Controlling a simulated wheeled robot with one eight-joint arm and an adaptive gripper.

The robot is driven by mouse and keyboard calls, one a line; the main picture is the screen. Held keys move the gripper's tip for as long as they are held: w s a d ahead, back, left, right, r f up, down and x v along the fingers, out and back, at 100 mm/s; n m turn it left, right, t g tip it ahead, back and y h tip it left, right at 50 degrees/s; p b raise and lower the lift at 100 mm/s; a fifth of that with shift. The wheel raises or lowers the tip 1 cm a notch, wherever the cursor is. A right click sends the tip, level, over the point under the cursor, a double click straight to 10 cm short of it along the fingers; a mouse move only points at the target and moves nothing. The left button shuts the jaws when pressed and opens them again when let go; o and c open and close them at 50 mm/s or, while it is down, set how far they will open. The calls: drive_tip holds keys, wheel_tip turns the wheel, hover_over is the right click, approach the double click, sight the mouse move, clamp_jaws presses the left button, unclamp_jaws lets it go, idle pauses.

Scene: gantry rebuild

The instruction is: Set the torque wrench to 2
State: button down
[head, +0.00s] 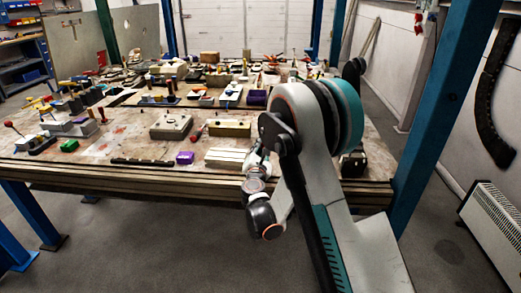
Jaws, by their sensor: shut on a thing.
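My arm rises from the lower right and bends down to the wrist in front of the workbench's (130,178) front edge. My gripper (257,165) is at the bench edge, beside a pale ribbed block (228,158). Only part of it shows. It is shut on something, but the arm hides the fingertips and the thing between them. I cannot pick out the torque wrench or its scale for certain. A slim red-and-dark tool (198,133) lies on the bench between two boxes, too small to identify.
A grey box (171,127), an olive block (229,129), a purple block (185,158), a black strip (144,162) and a green block (69,145) stand near the front. The back is crowded with small parts. A blue post (436,110) rises at the right. Floor in front is clear.

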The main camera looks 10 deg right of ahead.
drive_tip(key=m, duration=0.4)
drive_tip(key=shift+m, duration=0.3)
idle(0.3)
drive_tip(key=c, duration=1.4)
unclamp_jaws()
drive_tip(key=shift+c, duration=0.2)
drive_tip(key=shift+v, duration=3.8)
